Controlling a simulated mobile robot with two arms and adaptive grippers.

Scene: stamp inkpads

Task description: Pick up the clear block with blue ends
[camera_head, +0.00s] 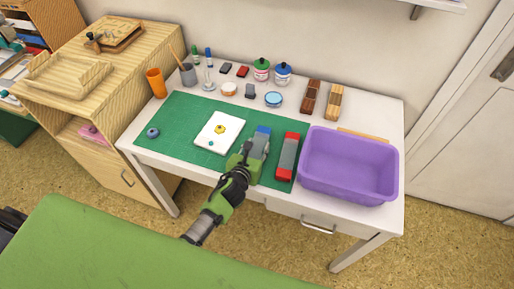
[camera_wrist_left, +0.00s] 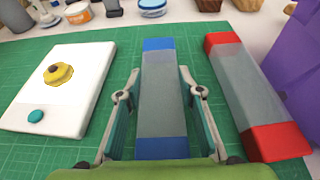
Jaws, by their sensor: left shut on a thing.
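The clear block with blue ends (camera_head: 262,132) is at the right part of the green cutting mat, beside a clear block with red ends (camera_head: 288,156). In the wrist view the blue-ended block (camera_wrist_left: 163,85) lies lengthwise between the two fingers. My left gripper (camera_head: 255,154) is shut on its sides, one finger on each long side; the gripper also shows in the wrist view (camera_wrist_left: 160,97). The near part of the block is partly hidden by the gripper in the head view. I cannot tell whether it touches the mat. My right gripper is not in view.
The red-ended block lies close to the right finger. A purple bin (camera_head: 347,183) stands further right. A white pad (camera_head: 219,133) with yellow and teal pieces lies to the left. Jars, cups and inkpads line the back. The left middle of the mat (camera_head: 180,130) is clear.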

